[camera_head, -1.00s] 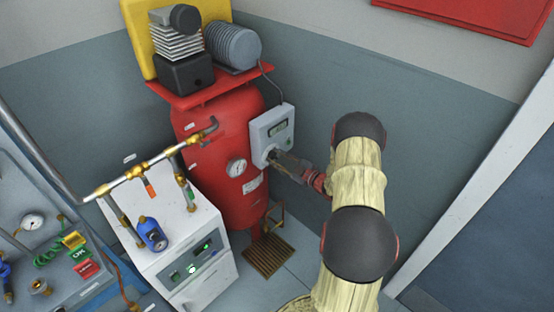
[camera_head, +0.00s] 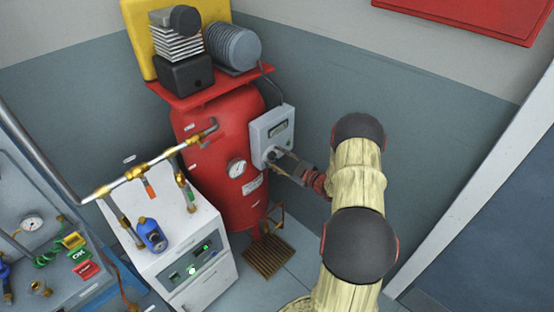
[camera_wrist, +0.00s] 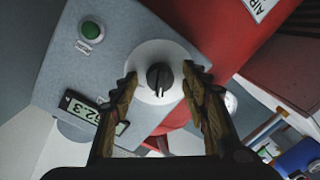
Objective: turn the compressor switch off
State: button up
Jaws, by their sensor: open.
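The compressor switch (camera_wrist: 159,77) is a black rotary knob on a round pale plate, on the grey control box (camera_wrist: 65,60). In the wrist view it sits between and just beyond my gripper's (camera_wrist: 163,90) two open fingers, one on each side; I cannot tell whether either touches it. In the head view the control box (camera_head: 266,131) is beside the red compressor tank (camera_head: 215,165). My gripper (camera_head: 275,163) is at the lower part of the box and partly hides the switch.
A green button (camera_wrist: 90,31) and a display (camera_wrist: 90,112) are on the same box. A pressure gauge (camera_head: 236,168) is on the tank. A white cabinet (camera_head: 185,245) with a blue canister (camera_head: 151,234) and brass piping (camera_head: 135,177) stands at left. Grey wall is behind.

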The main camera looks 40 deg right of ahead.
jog(key=shift+s, duration=0.1)
jog(key=s+d, duration=0.1)
jog(key=s, duration=1)
jog(key=shift+s+d+r, duration=0.2)
jog(key=shift+s+r, duration=0.15)
